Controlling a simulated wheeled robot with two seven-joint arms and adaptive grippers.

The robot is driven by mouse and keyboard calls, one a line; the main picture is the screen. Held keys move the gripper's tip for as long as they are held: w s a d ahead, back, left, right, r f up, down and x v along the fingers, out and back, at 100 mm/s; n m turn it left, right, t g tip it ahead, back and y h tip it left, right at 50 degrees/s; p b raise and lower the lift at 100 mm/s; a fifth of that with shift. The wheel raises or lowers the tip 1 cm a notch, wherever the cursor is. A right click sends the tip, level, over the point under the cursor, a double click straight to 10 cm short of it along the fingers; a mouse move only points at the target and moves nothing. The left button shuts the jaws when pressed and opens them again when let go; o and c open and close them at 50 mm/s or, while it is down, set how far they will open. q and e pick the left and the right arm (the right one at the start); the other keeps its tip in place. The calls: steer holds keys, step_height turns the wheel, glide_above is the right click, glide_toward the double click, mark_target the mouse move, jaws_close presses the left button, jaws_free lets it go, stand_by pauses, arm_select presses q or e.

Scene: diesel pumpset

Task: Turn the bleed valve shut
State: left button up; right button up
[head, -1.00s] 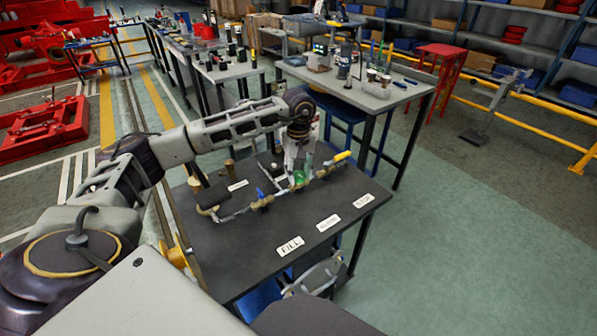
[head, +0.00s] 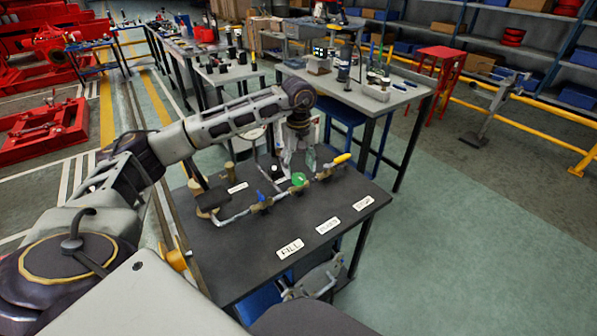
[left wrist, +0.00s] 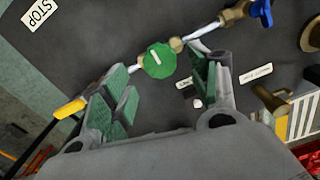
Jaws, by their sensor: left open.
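The green round bleed valve knob (head: 299,179) sits on the pipe run on the dark table, between a blue-handled valve (head: 261,195) and a yellow-handled valve (head: 342,158). In the left wrist view the knob (left wrist: 160,61) shows a white bar across its face. My left gripper (head: 297,168) points down just behind and above the knob, fingers spread and empty. In the left wrist view its green-padded fingers (left wrist: 160,84) stand apart on either side below the knob, not closed on it. A grey jointed part (head: 318,278) at the table's front edge looks like my right gripper; its jaws are unclear.
Plates reading FILL (head: 290,248), a middle label (head: 327,225) and STOP (head: 363,201) lie along the table's front. A second bench (head: 410,75) with tools stands behind. Green floor is open at right.

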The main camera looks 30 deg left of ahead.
mark_target(298, 176)
arm_select(q)
step_height(298, 176, up, 8)
steer(key=shift+r, duration=0.2)
stand_by(0.8)
